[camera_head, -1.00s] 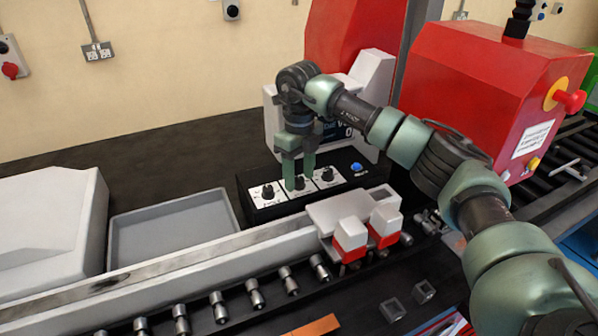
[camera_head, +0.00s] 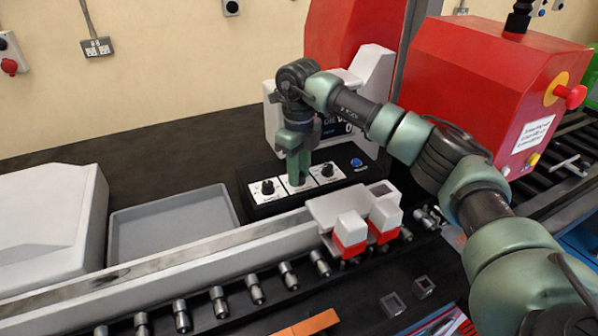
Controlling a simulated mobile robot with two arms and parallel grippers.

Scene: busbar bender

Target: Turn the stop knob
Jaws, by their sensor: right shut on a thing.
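A black control box (camera_head: 262,211) with three black knobs on white plates stands behind the rail. The left knob (camera_head: 267,187) and the right knob (camera_head: 327,170) are in plain view. The middle knob's white plate (camera_head: 287,186) shows, but the knob itself is mostly hidden by my right gripper (camera_head: 298,181). That gripper points down and is shut on the middle knob. The labels are too small to read, so I cannot tell which knob is the stop knob. My left gripper is not in view.
A blue button (camera_head: 357,162) sits at the box's right end. A grey tray (camera_head: 172,226) lies to the left. A light rail (camera_head: 180,258) with white and red clamp blocks (camera_head: 352,232) runs in front. A red machine (camera_head: 480,90) with a red emergency button (camera_head: 574,96) stands at right.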

